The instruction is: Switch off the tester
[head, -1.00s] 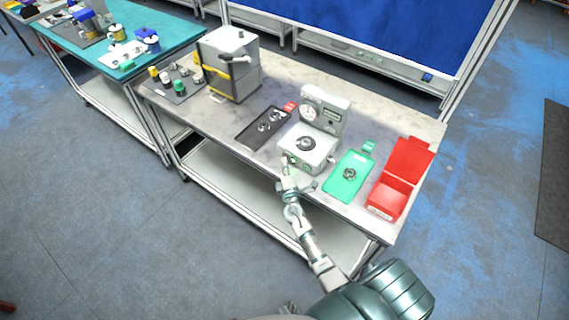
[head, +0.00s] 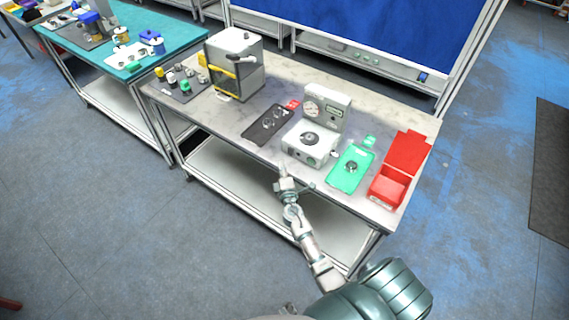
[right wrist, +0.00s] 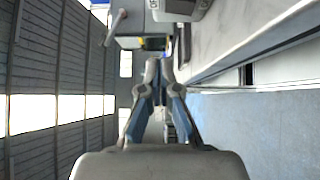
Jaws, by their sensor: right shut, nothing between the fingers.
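The tester (head: 310,146) is a pale grey box with a round dark part on top and an upright back panel with a dial (head: 312,107). It stands on the bench. My right gripper (head: 283,173) is shut and empty, just in front of the bench's front edge and apart from the tester, to its lower left. In the right wrist view the gripper (right wrist: 160,66) shows with its fingertips together. Part of a pale box, seemingly the tester (right wrist: 182,8), shows at the top there. The switch is too small to make out. My left gripper is not in view.
On the bench (head: 232,117), a dark tray (head: 262,138) lies left of the tester, a green tray (head: 342,180) and a red bin (head: 389,188) right of it. A grey machine (head: 240,52) stands further left. The floor in front is clear.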

